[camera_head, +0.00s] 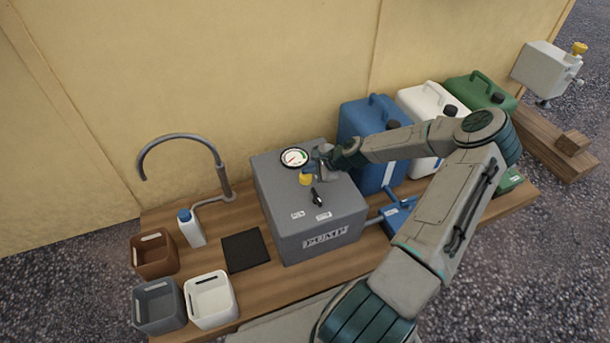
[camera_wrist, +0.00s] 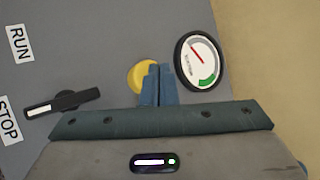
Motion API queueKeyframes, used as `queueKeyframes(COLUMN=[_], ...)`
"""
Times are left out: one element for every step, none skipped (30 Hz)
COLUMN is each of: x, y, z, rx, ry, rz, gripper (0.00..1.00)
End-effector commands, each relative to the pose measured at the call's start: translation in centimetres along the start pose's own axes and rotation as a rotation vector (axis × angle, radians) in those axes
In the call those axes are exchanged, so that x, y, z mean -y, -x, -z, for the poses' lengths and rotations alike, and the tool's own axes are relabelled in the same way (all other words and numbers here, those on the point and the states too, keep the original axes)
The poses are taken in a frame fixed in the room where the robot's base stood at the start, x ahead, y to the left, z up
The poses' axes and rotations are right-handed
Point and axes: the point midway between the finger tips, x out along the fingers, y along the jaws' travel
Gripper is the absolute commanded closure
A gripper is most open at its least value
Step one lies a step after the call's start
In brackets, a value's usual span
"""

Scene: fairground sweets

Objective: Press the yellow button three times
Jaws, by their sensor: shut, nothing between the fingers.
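The yellow button (camera_head: 306,179) is on the top face of the grey pump box (camera_head: 290,230), between a round gauge and a black lever. In the wrist view the yellow button (camera_wrist: 140,76) shows partly behind my fingers. My gripper (camera_head: 312,172) is over the pump's top, right by the button. In the wrist view my gripper's fingertips (camera_wrist: 159,70) are together and empty, overlapping the button's right side. I cannot tell whether they touch it.
The round gauge (camera_wrist: 200,60) and black lever (camera_wrist: 65,103) flank the button. Blue (camera_head: 362,125), white and green canisters stand right of the pump. A tap (camera_head: 224,180), a bottle (camera_head: 190,229), a black mat (camera_head: 245,251) and open bins (camera_head: 211,299) are on the left.

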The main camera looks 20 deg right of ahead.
Motion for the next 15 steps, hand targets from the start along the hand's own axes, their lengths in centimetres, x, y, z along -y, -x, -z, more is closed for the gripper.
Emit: queueKeyframes(x=[0.01, 0.01, 0.01, 0.0, 0.0, -0.02, -0.03, -0.05, -0.08, -0.1, -0.11, -0.14, -0.15, -0.17, -0.19], y=[0.01, 0.0, 0.0, -0.01, -0.02, -0.05, -0.07, -0.09, -0.13, -0.15, -0.18, -0.21, -0.24, -0.26, -0.3], z=[-0.01, -0.01, 0.0, 0.0, 0.01, 0.03, 0.05, 0.06, 0.09, 0.11, 0.13, 0.16, 0.17, 0.19, 0.22], rx=[0.0, 0.0, 0.0, 0.0, 0.0, 0.0, 0.0, 0.0, 0.0, 0.0, 0.0, 0.0, 0.0, 0.0, 0.0], ry=[0.0, 0.0, 0.0, 0.0, 0.0, 0.001, 0.001, 0.0, 0.001, 0.001, 0.001, 0.001, 0.001, 0.001, 0.001], rz=[0.0, 0.0, 0.0, 0.0, 0.0, 0.0, 0.0, 0.0, 0.0, 0.0, 0.0, 0.0, 0.0, 0.0, 0.0], gripper=[1.0, 1.0, 1.0, 1.0, 1.0, 1.0, 1.0, 1.0, 1.0, 1.0, 1.0, 1.0, 1.0, 1.0, 1.0])
